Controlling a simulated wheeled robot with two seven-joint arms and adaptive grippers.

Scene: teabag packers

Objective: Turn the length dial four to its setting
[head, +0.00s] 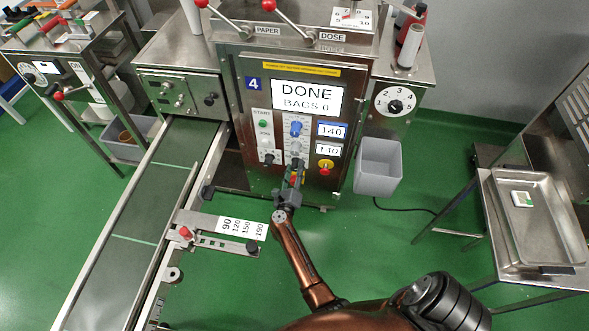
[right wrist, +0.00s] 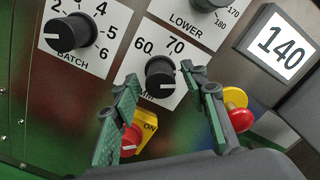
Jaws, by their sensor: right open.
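The number 4 machine (head: 250,84) stands in the middle of the head view, its screen (head: 305,97) reading "DONE BAGS 0". In the right wrist view, a black dial (right wrist: 160,78) has 60 and 70 printed above it and a partly hidden label ending in "MM". I take it as the length dial; its pointer setting is hard to read. My right gripper (right wrist: 168,88) is open, its two green-padded fingers on either side of this dial; contact is not clear. In the head view the right gripper (head: 293,180) is at the lower control panel, hiding part of it. My left gripper is not in view.
A BATCH dial (right wrist: 68,33), a LOWER dial (right wrist: 207,3), a red switch (right wrist: 131,138), a yellow-and-red button (right wrist: 237,110) and a 140 display (right wrist: 284,45) crowd the dial. A grey bin (head: 378,168) stands right of the machine; a conveyor (head: 150,190) runs left.

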